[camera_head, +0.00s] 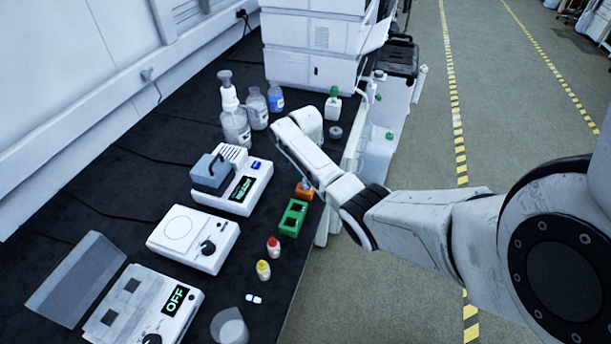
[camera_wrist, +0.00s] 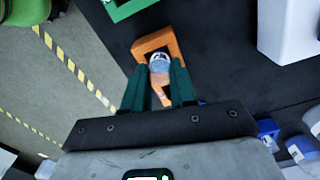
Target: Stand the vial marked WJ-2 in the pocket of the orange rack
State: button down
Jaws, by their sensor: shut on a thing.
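The orange rack (camera_head: 304,193) stands on the black bench near its right edge, beside the green rack. In the wrist view the orange rack (camera_wrist: 143,48) lies between and just beyond my fingertips. My gripper (camera_wrist: 157,78) is shut on a small vial (camera_wrist: 159,63) with a pale blue-grey top. The vial lines up with the rack's pocket, but I cannot tell how deep it sits or whether it touches the bottom. No marking on it is readable. In the head view my arm largely hides the gripper and vial.
The green rack (camera_head: 292,219) is close in front of the orange one. A red-capped vial (camera_head: 273,247), a yellow-capped vial (camera_head: 263,270) and a small white-and-blue item (camera_head: 254,299) are nearer. White instruments (camera_head: 194,238) line the left; bottles (camera_head: 235,125) stand behind.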

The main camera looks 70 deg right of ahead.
jog(key=shift+c, duration=2.2)
grip_release()
notch_tip(320, 180, up, 5)
jog(key=p, duration=0.5)
jog(key=shift+r, duration=0.95)
